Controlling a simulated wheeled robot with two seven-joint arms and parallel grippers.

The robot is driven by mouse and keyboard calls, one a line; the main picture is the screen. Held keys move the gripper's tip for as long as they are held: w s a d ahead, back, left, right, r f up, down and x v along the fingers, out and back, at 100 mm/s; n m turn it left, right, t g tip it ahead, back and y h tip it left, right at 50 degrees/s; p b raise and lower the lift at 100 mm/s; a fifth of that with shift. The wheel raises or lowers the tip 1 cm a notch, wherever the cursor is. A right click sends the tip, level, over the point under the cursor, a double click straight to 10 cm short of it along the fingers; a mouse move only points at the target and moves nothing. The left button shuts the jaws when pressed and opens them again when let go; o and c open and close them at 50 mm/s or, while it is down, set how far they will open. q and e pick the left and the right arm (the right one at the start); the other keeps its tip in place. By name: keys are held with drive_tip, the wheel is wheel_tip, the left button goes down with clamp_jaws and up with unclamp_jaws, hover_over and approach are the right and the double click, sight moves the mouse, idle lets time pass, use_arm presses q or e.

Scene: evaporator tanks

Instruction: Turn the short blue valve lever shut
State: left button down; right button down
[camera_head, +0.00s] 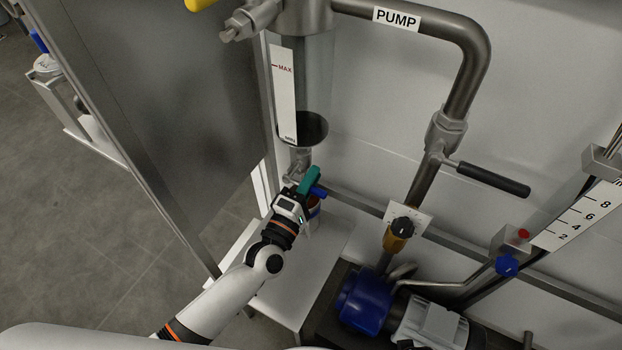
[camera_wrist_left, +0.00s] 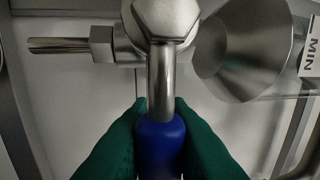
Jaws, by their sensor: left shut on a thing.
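The short blue valve lever (camera_wrist_left: 161,146) has a blue grip on a metal stem. It sits between the two green fingers of my left gripper (camera_wrist_left: 160,135), which is shut on it. In the head view my left gripper (camera_head: 308,183) reaches in from lower left, and the blue lever end (camera_head: 319,191) shows just beside its green fingers. The metal valve (camera_head: 298,165) is below the sight-glass tank. In the left wrist view the valve body (camera_wrist_left: 158,22) is at the top, with the stem running down from it. My right gripper is not in view.
A dark-handled lever (camera_head: 493,180) sits on the pump pipe to the right. A blue pump (camera_head: 364,301) stands at lower right. A white stand (camera_head: 326,250) is beneath my left gripper. A metal panel (camera_head: 160,110) rises at the left. A blue knob (camera_head: 507,265) is at far right.

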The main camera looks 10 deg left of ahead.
use_arm(q)
drive_tip(key=c, duration=1.3)
unclamp_jaws()
drive_tip(key=shift+c, duration=0.2)
drive_tip(key=v, duration=1.2)
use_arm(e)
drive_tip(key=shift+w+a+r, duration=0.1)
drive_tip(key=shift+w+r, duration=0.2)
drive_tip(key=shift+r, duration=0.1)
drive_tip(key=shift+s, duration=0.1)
